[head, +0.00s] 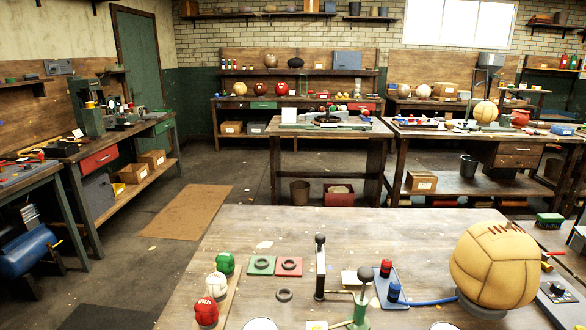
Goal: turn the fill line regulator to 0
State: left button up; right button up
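A small blue plate (387,287) on the near table carries a red-topped knob (386,268) and a blue knob (394,291). A blue hose (432,301) runs from beside it towards a tan leather ball (496,264) on a low dark stand. A dark upright post with a round top (320,268) and a green post with a grey round knob (362,300) stand to the left of the plate. I cannot tell which of these is the fill line regulator, and no dial reading is legible. Neither of my grippers is in view.
Red, white and green small balls (216,285) line the table's left side. Green and red squares (275,265) with rings lie mid-table. A dark box with controls (562,296) and a green brush (549,220) are at the right. The table's far left part (300,225) is mostly clear.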

aim_at(557, 288)
jog(key=z, duration=1.6)
